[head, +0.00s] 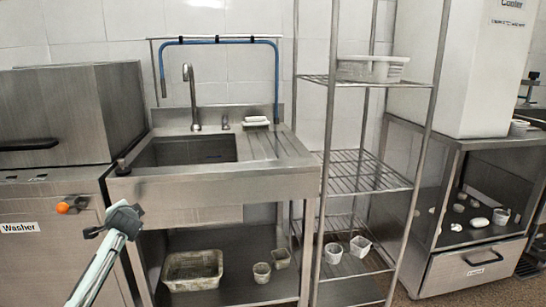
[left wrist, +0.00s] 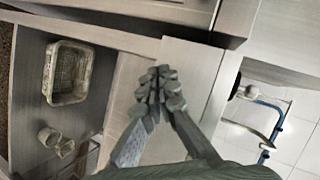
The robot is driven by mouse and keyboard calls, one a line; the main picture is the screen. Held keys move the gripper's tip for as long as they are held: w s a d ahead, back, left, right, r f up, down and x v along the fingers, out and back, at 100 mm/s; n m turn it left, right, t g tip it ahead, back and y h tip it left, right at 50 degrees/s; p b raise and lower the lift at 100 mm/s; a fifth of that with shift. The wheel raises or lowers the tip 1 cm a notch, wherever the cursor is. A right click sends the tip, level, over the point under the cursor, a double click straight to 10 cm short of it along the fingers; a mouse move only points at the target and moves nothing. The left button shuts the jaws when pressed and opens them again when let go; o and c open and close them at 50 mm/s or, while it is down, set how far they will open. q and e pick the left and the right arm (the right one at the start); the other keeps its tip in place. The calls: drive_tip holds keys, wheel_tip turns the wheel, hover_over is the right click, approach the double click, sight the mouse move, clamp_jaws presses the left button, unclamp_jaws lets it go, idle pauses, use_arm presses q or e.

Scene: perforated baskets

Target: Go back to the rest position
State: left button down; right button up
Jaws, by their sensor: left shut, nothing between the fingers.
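My left arm comes in from the lower left of the head view. My left gripper (head: 91,233) is in front of the washer, left of the sink unit. In the left wrist view the fingers of my left gripper (left wrist: 161,80) meet at the tips, shut and empty. A perforated basket (head: 193,270) lies on the shelf under the sink; it also shows in the left wrist view (left wrist: 68,72). A white perforated basket (head: 372,68) is on the upper rack shelf. My right gripper is in neither view.
Small cups (head: 262,272) stand beside the low basket, and others (head: 333,253) on a low rack shelf. The washer (head: 50,225), sink unit (head: 215,188) and wire rack (head: 370,172) stand in a row. A cabinet (head: 465,272) with several small items is at right.

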use_arm(q)
drive_tip(key=s+a+f+n, duration=0.1)
drive_tip(key=s+a+f, duration=0.1)
drive_tip(key=a, duration=0.2)
drive_tip(key=s+d+f+n+g+h, duration=0.25)
drive_tip(key=s+d+f, duration=0.3)
drive_tip(key=f, duration=0.45)
drive_tip(key=s+d+f+n+g+h, duration=0.25)
drive_tip(key=s+d+f, duration=0.35)
drive_tip(key=f, duration=0.4)
drive_tip(key=s+d+f+g, duration=0.1)
drive_tip(key=s+f, duration=0.4)
drive_tip(key=s, duration=0.6)
drive_tip(key=s+d+f+g, duration=0.1)
drive_tip(key=s+d+f, duration=0.3)
drive_tip(key=s, duration=0.7)
drive_tip(key=s+d+f+g+h, duration=0.1)
drive_tip(key=s+d+f, duration=0.1)
drive_tip(key=s+f, duration=0.5)
drive_tip(key=s, duration=0.4)
drive_tip(key=shift+d+f+g, duration=0.15)
drive_tip(key=shift+d+g, duration=0.15)
drive_tip(key=shift+d, duration=0.1)
